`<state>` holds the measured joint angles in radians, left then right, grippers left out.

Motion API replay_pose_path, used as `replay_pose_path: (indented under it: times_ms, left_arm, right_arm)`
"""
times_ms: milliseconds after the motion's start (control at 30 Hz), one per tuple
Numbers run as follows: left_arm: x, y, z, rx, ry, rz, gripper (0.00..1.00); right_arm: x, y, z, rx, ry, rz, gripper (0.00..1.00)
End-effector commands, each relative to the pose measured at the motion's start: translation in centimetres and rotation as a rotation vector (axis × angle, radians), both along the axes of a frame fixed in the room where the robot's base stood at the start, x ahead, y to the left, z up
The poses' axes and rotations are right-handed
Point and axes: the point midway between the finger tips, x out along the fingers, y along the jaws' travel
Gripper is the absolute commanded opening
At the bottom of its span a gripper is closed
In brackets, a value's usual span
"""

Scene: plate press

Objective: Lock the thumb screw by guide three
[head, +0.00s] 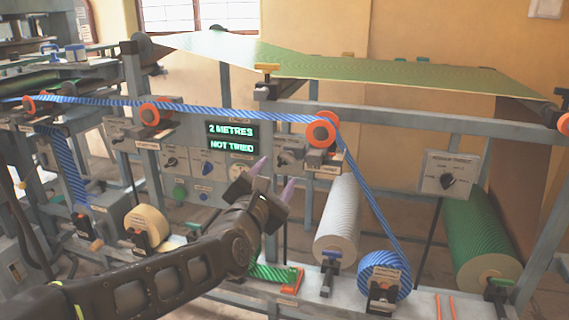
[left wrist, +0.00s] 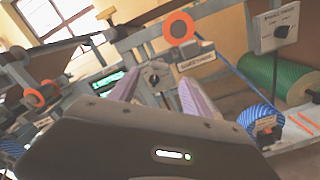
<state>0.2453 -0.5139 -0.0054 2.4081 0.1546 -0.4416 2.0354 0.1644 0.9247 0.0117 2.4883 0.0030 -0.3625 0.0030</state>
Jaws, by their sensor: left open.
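My left gripper (head: 274,178) is open and empty, its two purple fingers pointing up toward the machine's front. The third orange guide roller (head: 322,131) stands just above and to the right of it, with the blue striped web running over it. In the left wrist view the roller (left wrist: 180,26) is above the fingers, with a small label below it. A dark knob on a pale plate (head: 285,158), possibly the thumb screw, is close behind the fingertips. In the left wrist view this knob (left wrist: 153,77) appears between the gripper fingers (left wrist: 162,76); contact cannot be told. My right gripper is not in view.
A display (head: 231,136) reads "2 METRES" and "NOT TIRED" or similar. A white roll (head: 337,222), a blue striped roll (head: 383,276) and a green roll (head: 481,243) stand right of my arm. A dial box (head: 449,176) hangs on the right rail.

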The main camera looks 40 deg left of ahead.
Motion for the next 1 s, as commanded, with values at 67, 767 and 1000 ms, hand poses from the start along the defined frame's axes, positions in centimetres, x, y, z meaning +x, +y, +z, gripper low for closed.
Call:
replay_pose_path:
  times_ms: [67, 767, 1000]
  left_arm:
    - [0.9, 0.3, -0.2, -0.001, 0.002, 0.000, 0.56]
    - [6.4, 2.2, 0.0, 0.000, 0.000, 0.000, 0.56]
    - [6.4, 2.2, 0.0, 0.000, 0.000, 0.000, 0.39]
  right_arm:
    - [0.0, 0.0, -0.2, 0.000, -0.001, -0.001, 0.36]
    - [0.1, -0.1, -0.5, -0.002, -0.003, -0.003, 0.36]
    - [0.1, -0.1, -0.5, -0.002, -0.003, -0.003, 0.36]
